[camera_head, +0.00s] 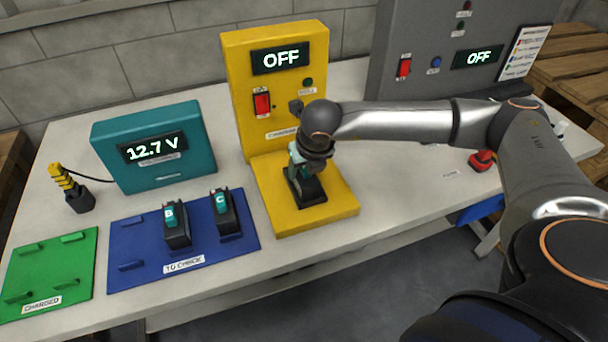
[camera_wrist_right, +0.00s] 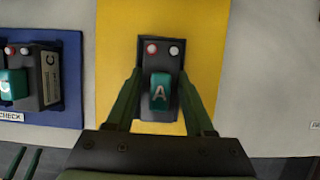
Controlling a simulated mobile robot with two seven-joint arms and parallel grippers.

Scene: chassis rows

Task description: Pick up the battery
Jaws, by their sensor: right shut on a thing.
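Battery A (camera_wrist_right: 160,90) is a dark block with a teal grip marked A and two round terminals, one red and one white. It is on the yellow base of the charger (camera_head: 338,211), and its lower part also shows in the head view (camera_head: 308,192). My right gripper (camera_wrist_right: 160,103) is over it, with its fingers shut on the battery from both sides. In the head view my right gripper (camera_head: 303,168) comes down from above and hides the battery's top. I cannot tell whether the battery is lifted off the base. My left gripper is not in view.
Batteries B (camera_head: 176,226) and C (camera_head: 226,213) stand on the blue TO CHECK mat (camera_head: 135,240). The green CHARGED mat (camera_head: 62,262) is bare. A teal meter (camera_head: 195,120) reads 12.7 V, with a probe (camera_head: 75,195) beside it. The charger display (camera_head: 280,60) and grey cabinet (camera_head: 420,30) read OFF.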

